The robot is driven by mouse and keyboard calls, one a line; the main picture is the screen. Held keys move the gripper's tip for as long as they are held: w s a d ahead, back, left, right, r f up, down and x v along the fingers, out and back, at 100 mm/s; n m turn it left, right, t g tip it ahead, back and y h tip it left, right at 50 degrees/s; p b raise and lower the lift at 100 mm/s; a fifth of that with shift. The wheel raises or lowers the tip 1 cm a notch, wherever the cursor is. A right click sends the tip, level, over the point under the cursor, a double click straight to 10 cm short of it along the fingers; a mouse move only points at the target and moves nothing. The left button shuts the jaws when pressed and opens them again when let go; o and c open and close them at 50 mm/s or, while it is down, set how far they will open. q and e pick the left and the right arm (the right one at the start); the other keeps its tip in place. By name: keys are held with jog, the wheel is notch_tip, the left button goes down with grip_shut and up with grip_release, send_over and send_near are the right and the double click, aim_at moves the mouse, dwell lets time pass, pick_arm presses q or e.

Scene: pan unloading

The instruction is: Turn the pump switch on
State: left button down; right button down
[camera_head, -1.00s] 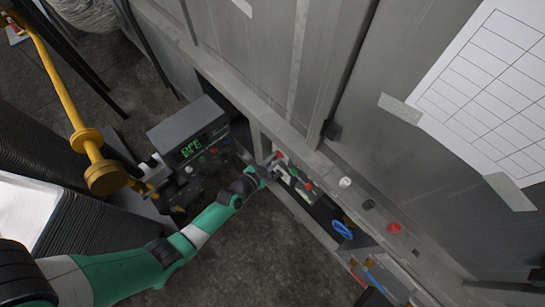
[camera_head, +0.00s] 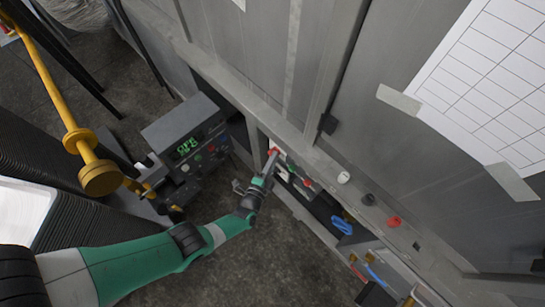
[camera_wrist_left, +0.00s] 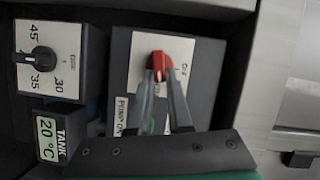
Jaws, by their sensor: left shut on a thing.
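The pump switch is a red rotary knob (camera_wrist_left: 160,66) on a white plate in the left wrist view. The plate carries a partly hidden label that begins with PUMP. In the head view the red knob (camera_head: 273,151) is small, at the cabinet's low opening. My left gripper (camera_wrist_left: 160,76) is shut on the red knob, with one finger on each side of it. In the head view the left gripper (camera_head: 271,160) reaches the knob from the lower left. The lower part of the switch plate is hidden behind the fingers. My right gripper does not show.
A black dial (camera_wrist_left: 42,56) and a tank display (camera_wrist_left: 50,136) reading 20 °C lie left of the switch. A blue handle (camera_head: 342,225) sits further right along the opening. A yellow pipe (camera_head: 52,88) stands left.

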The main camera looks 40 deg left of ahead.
pick_arm(q)
jog(key=shift+f+m+t+y+b, duration=0.15)
jog(key=shift+f+m+t+b, duration=0.05)
jog(key=shift+m+b, duration=0.3)
jog(key=shift+f+m+t+y+b, duration=0.2)
jog(key=shift+m+b, duration=0.2)
jog(key=shift+m, duration=0.2)
jog(key=shift+r, duration=0.1)
jog(key=c, duration=0.8)
grip_release()
jog(key=shift+w, duration=0.1)
jog(key=shift+c, duration=0.2)
jog(key=shift+r, duration=0.1)
jog(key=p+v, duration=0.4)
jog(key=v, duration=0.7)
jog(key=shift+s, duration=0.35)
